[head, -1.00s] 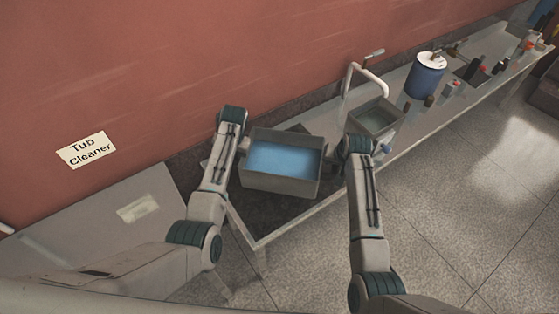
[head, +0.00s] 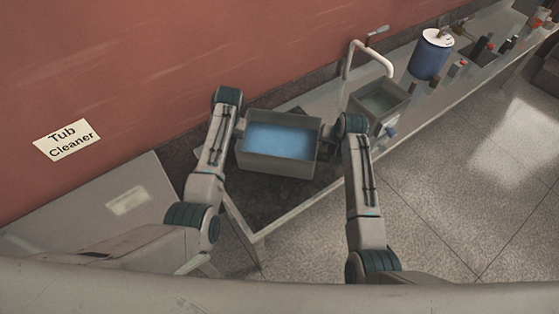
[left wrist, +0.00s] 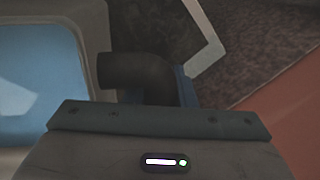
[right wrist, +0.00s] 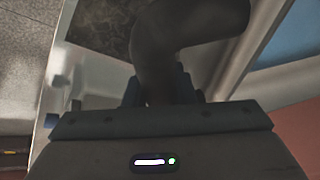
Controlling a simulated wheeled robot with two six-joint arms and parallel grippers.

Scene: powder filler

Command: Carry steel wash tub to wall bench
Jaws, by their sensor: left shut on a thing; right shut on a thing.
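The steel wash tub (head: 278,163) is a grey rectangular tub with blue inside. In the head view it is between my two arms, in front of the long bench (head: 262,226) or over its near end; I cannot tell whether it touches the bench. My left gripper (head: 238,124) is at the tub's left side, shut on a dark curved handle (left wrist: 135,72). My right gripper (head: 332,132) is at its right side, shut on the other dark handle (right wrist: 165,45). In the head view the fingertips are mostly hidden by my wrists.
A small sink (head: 380,101) with a white tap (head: 366,52) is just right of the tub. A blue canister (head: 430,56) and several small bottles stand farther along the bench. A "Tub Cleaner" sign (head: 67,141) hangs on the red wall above a grey panel (head: 120,208). Open floor (head: 450,180) lies right.

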